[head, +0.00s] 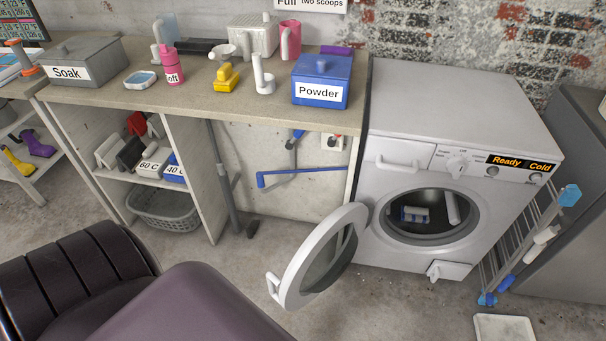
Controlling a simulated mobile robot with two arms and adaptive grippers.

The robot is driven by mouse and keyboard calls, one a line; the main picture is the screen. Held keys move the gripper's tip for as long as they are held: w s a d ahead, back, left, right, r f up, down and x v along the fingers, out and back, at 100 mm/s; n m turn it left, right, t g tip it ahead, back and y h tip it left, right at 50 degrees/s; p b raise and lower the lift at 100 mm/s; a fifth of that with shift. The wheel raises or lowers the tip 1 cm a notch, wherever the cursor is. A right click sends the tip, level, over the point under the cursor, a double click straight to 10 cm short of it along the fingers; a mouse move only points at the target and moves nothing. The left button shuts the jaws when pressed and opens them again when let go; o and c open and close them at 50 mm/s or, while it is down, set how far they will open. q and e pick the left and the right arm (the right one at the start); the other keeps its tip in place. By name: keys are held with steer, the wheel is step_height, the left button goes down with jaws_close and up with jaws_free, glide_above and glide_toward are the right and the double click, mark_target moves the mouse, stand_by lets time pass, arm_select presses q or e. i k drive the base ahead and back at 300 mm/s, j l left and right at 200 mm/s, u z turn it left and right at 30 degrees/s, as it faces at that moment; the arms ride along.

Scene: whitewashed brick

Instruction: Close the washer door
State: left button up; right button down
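The washer (463,124) is a white front-loader standing at the right end of the counter. Its round door (325,255) stands wide open, swung out to the left on its left-side hinge, with a grey rim and a dark glass centre. A white handle (273,287) sticks out at the door's free edge, low and left. The drum opening (430,215) is uncovered and holds a blue-and-white item and a pale bar-like item. The display (521,163) reads "Ready Cold". Neither of my grippers is in view, and nothing visible touches the door.
The counter (200,98) carries a blue Powder box (322,80), a grey Soak box (83,61), a pink bottle and other items. A drying rack (525,245) stands right of the washer. A white tray (504,328) lies on the floor. Bare floor shows around the door.

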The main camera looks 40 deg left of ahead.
mark_target(324, 255)
steer(key=j+z, duration=0.15)
steer(key=j, duration=0.3)
steer(key=k+j+z, duration=0.2)
steer(key=j, duration=0.2)
steer(key=j+z, duration=0.15)
steer(key=j, duration=0.25)
steer(key=k+j+z, duration=0.15)
steer(key=j, duration=0.25)
steer(key=k+j+z, duration=0.15)
steer(key=j, duration=0.25)
steer(key=k+j+z, duration=0.2)
steer(key=j, duration=0.15)
steer(key=i, duration=0.05)
